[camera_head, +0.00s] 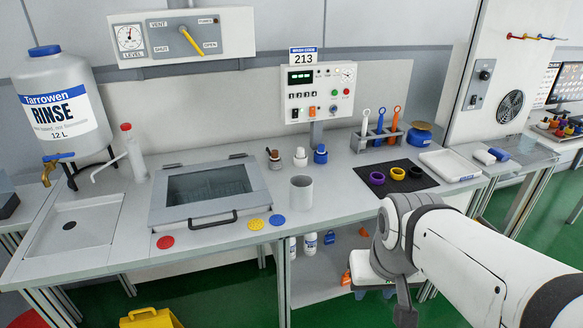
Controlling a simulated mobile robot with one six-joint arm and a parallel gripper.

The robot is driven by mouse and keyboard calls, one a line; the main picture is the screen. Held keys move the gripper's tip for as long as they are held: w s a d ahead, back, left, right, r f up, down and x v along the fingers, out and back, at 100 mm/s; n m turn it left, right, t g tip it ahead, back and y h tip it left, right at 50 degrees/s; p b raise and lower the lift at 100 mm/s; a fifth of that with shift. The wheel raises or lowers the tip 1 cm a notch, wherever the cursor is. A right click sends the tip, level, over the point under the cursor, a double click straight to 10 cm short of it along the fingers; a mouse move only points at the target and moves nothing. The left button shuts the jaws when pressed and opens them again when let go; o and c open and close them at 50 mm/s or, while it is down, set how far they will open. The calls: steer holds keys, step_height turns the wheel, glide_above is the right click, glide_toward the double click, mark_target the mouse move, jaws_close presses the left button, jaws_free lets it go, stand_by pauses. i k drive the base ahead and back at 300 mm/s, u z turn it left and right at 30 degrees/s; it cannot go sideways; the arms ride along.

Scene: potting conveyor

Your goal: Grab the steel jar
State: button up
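A plain grey, open-topped cylindrical jar (301,195), which looks like the steel jar, stands upright on the grey bench near its front edge. It is right of the glass-lidded basin and left of the black mat. My arm comes in from the lower right. A dark part at its end, seemingly my gripper (404,308), hangs down in front of the bench, right of the jar and well apart from it. Its fingers cannot be made out, and I see nothing held in it.
The lidded basin (205,193) has a front handle; red, yellow and blue discs lie nearby. Three small bottles (300,157) stand behind the jar. A black mat (420,178) with coloured rings, a tool rack (378,141) and a white tray (450,166) are to the right.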

mark_target(301, 193)
steer(key=z, duration=0.05)
steer(key=i, duration=1)
steer(key=u, duration=0.05)
